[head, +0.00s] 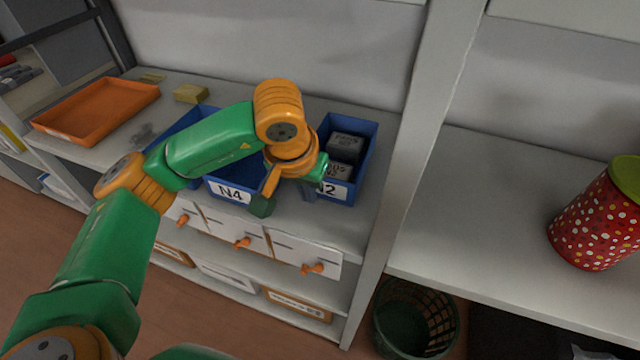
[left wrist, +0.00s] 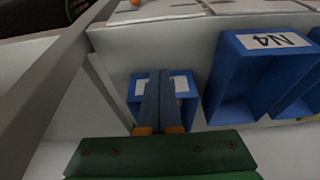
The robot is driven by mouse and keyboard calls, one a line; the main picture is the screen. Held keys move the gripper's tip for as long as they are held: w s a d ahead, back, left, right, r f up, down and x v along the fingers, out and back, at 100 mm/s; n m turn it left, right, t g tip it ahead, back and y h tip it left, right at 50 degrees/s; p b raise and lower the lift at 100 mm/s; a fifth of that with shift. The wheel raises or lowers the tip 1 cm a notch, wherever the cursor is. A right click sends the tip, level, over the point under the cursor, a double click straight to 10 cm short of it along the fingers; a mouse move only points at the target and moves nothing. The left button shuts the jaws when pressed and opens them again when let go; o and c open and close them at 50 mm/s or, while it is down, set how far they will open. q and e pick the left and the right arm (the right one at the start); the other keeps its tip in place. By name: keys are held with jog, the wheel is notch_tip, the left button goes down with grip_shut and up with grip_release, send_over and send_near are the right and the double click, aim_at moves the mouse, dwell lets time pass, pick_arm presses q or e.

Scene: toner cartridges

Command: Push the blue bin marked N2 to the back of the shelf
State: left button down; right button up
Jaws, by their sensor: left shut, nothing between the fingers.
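The blue bin marked N2 (head: 367,160) stands on the shelf, left of a grey upright. Its front label is partly hidden by my left gripper, so only the "2" shows clearly in the head view. It holds dark grey boxes. My left gripper (head: 308,192) is shut and empty, with its fingers at the bin's front, before the label. In the left wrist view the shut fingers (left wrist: 160,78) cover the middle of the bin's white label (left wrist: 183,84). I cannot tell whether they touch the bin. My right gripper is not in view.
The blue bin marked N4 (head: 213,188) stands left of N2, partly behind my arm. An orange tray (head: 97,110) and a yellow block (head: 190,93) lie farther left. The upright (head: 411,150) is close on N2's right. A red dotted canister (head: 594,222) stands on the right shelf.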

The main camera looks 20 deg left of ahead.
pick_arm(q)
jog(key=p+x, duration=0.1)
jog(key=x, duration=0.5)
jog(key=shift+w, duration=0.1)
jog(key=w+p, duration=0.1)
jog(key=w, duration=0.2)
jog(key=shift+w+d+p, duration=0.1)
jog(key=shift+w+p, duration=0.05)
jog(key=shift+p, duration=0.25)
jog(key=shift+w+f, duration=0.1)
jog(key=shift+w, duration=0.25)
